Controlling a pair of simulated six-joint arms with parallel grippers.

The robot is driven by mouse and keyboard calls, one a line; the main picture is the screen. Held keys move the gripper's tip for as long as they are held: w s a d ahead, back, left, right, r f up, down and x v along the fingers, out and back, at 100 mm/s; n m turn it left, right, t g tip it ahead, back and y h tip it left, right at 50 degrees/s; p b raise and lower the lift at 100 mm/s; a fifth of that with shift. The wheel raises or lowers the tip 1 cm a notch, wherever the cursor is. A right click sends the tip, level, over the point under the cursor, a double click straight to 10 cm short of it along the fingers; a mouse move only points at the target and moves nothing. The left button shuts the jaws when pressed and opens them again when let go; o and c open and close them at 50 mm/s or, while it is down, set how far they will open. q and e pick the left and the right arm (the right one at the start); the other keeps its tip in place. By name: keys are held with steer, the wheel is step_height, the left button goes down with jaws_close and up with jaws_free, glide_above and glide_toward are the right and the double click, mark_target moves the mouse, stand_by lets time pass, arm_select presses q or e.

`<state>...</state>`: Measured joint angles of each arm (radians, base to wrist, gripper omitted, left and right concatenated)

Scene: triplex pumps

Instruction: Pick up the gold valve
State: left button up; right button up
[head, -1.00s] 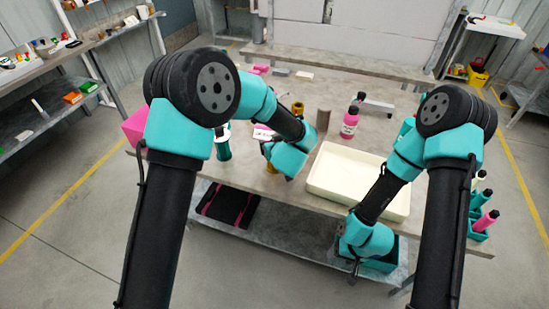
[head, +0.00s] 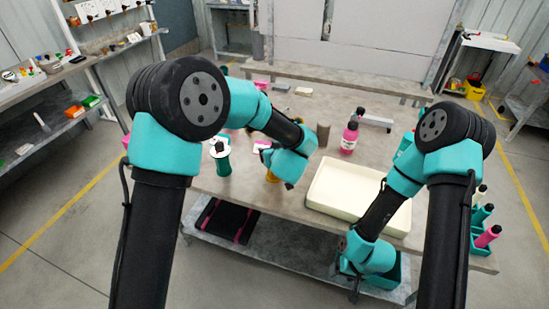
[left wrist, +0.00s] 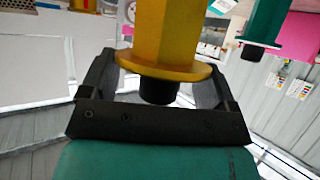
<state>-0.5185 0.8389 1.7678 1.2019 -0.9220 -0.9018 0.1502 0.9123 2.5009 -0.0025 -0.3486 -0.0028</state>
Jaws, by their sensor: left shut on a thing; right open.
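The gold valve (left wrist: 165,35) fills the top middle of the left wrist view, a faceted body with a wide flange and a dark stub. It sits between the fingers of my left gripper (left wrist: 155,78), which is shut on it. In the head view only a small gold part (head: 271,177) shows beside my left gripper (head: 283,183), over the table's front left; the wrist hides the rest. I cannot tell whether the valve touches the table. My right gripper (head: 354,287) is open, low in front of the table by the teal bin; its fingers are small there.
A cream tray (head: 318,207) lies right of my left gripper. A green valve (head: 223,163) with a white flange stands to its left. A brown cylinder (head: 323,134) and a pink bottle (head: 349,138) stand behind. A teal bin (head: 388,275) is beside my right gripper.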

arm_select(q)
steer(key=s+r, duration=0.1)
steer(key=s, duration=1.5)
steer(key=shift+r, duration=0.15)
